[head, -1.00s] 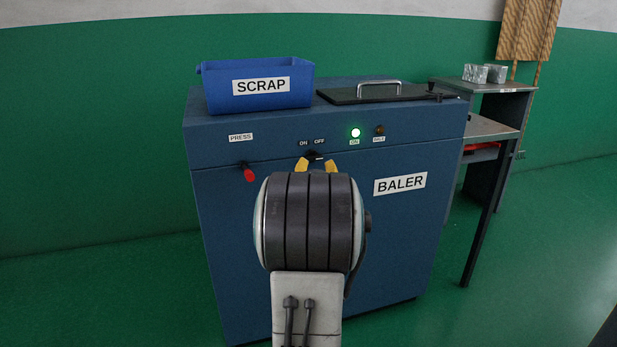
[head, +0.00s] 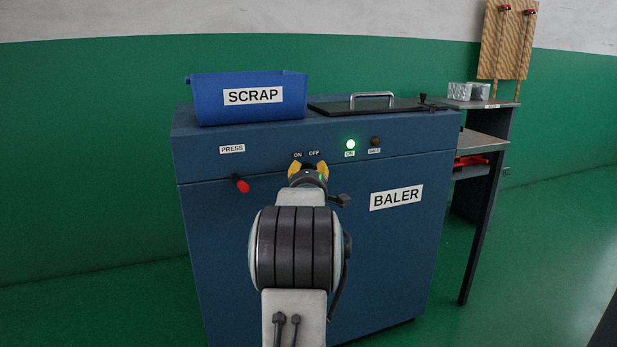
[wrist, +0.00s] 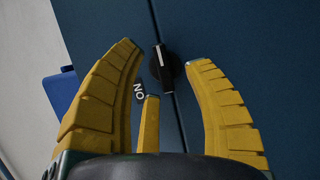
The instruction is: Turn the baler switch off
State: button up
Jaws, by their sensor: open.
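The blue baler (head: 310,235) stands in front of me. Its black rotary switch (wrist: 162,67) shows in the wrist view, with a white line toward the top of that picture, away from the ON label (wrist: 139,92). In the head view my gripper hides the switch, below the ON and OFF labels (head: 306,154). My gripper (head: 308,168) is open; its yellow fingers also show in the wrist view (wrist: 164,55), with the switch between the two outer fingertips and a third finger below it. Contact cannot be told. The green ON lamp (head: 350,144) is lit.
A red-knobbed PRESS lever (head: 243,186) is left of my gripper. The HALT lamp (head: 375,141) is dark. On top are a blue SCRAP bin (head: 253,112) and a black lid with a handle (head: 372,95). A side table (head: 482,145) stands at right.

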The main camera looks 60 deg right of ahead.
jog(key=shift+w+d, duration=0.3)
jog(key=shift+d, duration=0.2)
jog(key=shift+c, duration=0.3)
grip_shut()
